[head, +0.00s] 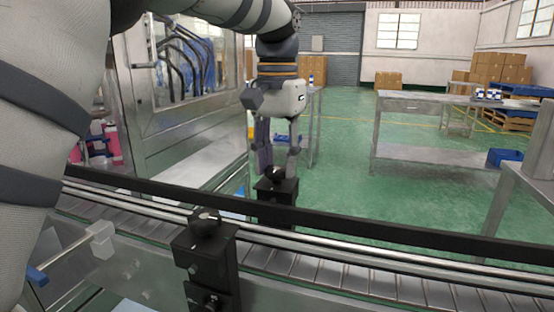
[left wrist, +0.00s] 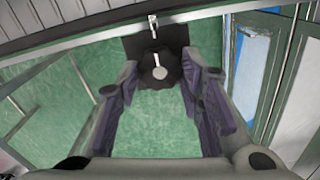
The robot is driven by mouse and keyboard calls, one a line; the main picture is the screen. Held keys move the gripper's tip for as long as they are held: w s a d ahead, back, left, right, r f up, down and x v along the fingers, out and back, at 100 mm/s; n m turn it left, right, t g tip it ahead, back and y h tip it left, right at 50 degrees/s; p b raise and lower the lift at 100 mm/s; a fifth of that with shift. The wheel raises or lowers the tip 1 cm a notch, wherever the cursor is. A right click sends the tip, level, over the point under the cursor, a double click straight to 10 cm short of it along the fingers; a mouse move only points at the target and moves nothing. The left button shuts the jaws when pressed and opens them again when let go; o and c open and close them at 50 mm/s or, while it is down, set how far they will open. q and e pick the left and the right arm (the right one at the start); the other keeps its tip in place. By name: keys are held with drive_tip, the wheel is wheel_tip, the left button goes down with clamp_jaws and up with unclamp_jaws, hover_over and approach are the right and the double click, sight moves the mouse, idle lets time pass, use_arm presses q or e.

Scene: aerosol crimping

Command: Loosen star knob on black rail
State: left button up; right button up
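The dark star knob (head: 276,173) sits on top of a black block (head: 275,205) at the far black rail (head: 340,228). My left gripper (head: 279,168) points down over this knob, with one finger on each side. In the left wrist view, the knob (left wrist: 160,68) lies between the fingertips of my left gripper (left wrist: 160,72), and its lobes and pale centre show. The fingers are apart, with narrow gaps to the knob; I cannot tell whether either touches it. A second dark knob (head: 206,215) tops a nearer black block (head: 208,260). My right gripper is not in view.
A roller conveyor (head: 310,268) runs along the rails in front. A glass-walled machine (head: 190,75) stands at the left. Metal tables (head: 430,103) and stacked cartons (head: 500,70) stand farther back. The green floor beyond the rail is mostly clear.

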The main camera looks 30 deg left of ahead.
use_arm(q)
drive_tip(key=shift+n, duration=0.3)
drive_tip(key=n, duration=1.3)
drive_tip(key=shift+s+n, duration=0.1)
drive_tip(key=shift+n, duration=1.9)
drive_tip(key=o, duration=1.2)
